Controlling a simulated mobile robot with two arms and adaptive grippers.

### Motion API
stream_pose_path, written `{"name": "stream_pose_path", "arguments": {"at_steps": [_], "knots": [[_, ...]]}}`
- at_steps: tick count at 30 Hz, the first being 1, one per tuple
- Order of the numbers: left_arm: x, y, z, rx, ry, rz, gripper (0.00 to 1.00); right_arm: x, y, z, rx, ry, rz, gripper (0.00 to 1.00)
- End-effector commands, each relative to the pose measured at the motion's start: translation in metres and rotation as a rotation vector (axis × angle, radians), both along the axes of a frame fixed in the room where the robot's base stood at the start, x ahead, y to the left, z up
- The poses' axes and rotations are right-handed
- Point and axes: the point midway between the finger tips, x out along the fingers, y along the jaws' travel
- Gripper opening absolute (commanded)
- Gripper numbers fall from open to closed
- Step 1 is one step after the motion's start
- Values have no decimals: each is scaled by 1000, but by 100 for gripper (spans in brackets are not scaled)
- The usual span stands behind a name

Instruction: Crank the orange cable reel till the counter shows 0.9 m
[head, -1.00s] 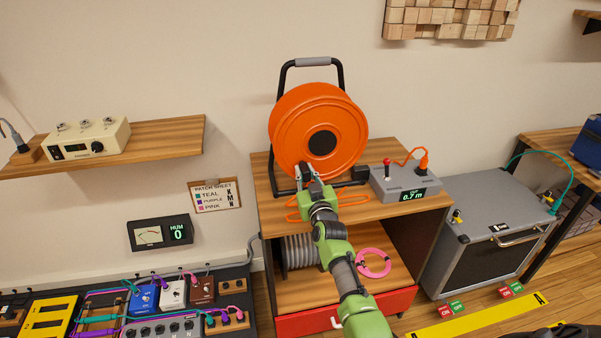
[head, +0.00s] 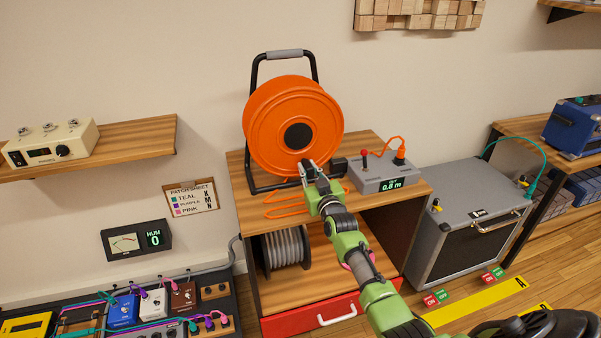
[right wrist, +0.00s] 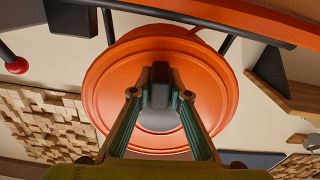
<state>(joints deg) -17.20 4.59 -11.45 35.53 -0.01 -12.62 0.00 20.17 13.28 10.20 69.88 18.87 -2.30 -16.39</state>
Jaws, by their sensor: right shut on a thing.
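The orange cable reel (head: 265,128) stands upright in its black frame on the wooden cabinet top. My right gripper (head: 306,168) is at the lower front of the reel. It is shut on the dark crank knob, which shows between the fingers in the right wrist view (right wrist: 160,90). The grey counter box (head: 380,178) stands right of the reel, and its green display (head: 392,185) reads 0.8 m. Orange cable (head: 284,212) lies on the cabinet top in front of the reel. My left gripper is not in view.
A red-knobbed lever (head: 363,158) and an orange plug (head: 400,155) stand on the counter box. A grey amp (head: 470,240) is on the floor to the right. A shelf with a cream device (head: 52,143) and a pedal board (head: 150,310) are at left.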

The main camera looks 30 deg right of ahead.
Motion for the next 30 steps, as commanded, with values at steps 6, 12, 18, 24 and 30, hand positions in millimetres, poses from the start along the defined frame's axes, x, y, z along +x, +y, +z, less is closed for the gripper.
{"name": "stream_pose_path", "arguments": {"at_steps": [6, 12, 18, 24, 30], "knots": [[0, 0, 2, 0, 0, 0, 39, -3, -13, 7, -5, -2, 0, 0], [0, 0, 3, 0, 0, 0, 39, -7, -31, 14, -2, -3, 0, 0], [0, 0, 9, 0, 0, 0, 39, -10, -40, 23, -4, -2, 0, 0], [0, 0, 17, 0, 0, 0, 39, -13, -54, 38, -3, -2, 1, 0], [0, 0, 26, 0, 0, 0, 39, -14, -59, 49, -2, -3, 1, 0]]}}
